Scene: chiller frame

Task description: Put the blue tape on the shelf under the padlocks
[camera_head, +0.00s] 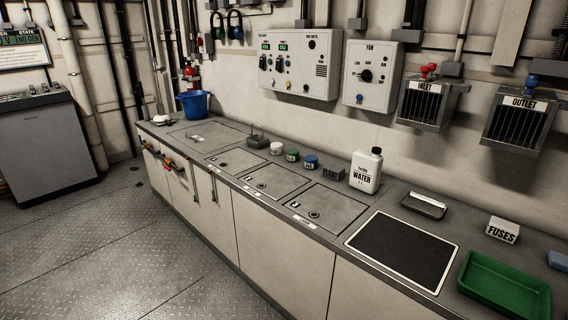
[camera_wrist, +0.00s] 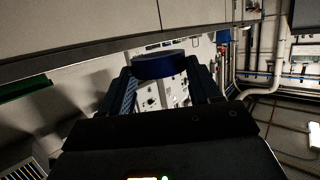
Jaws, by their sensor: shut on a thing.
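My gripper (camera_wrist: 158,72) shows in the wrist view, shut on a dark blue round thing, which looks like the blue tape (camera_wrist: 158,66). The tape sits between the two fingertips, clear of any surface that I can make out. The gripper and the held tape are not in the head view. The padlocks, a green one (camera_head: 217,33) and a blue one (camera_head: 237,32), hang on the back wall at the upper left of the head view. I cannot clearly make out a shelf beneath them.
The long counter (camera_head: 330,240) carries a blue bucket (camera_head: 194,104), small labelled round containers (camera_head: 311,162), a white water jug (camera_head: 366,171), a black mat (camera_head: 402,248) and a green tray (camera_head: 505,287). Wall boxes (camera_head: 300,64) hang above. The floor (camera_head: 130,240) in front is clear.

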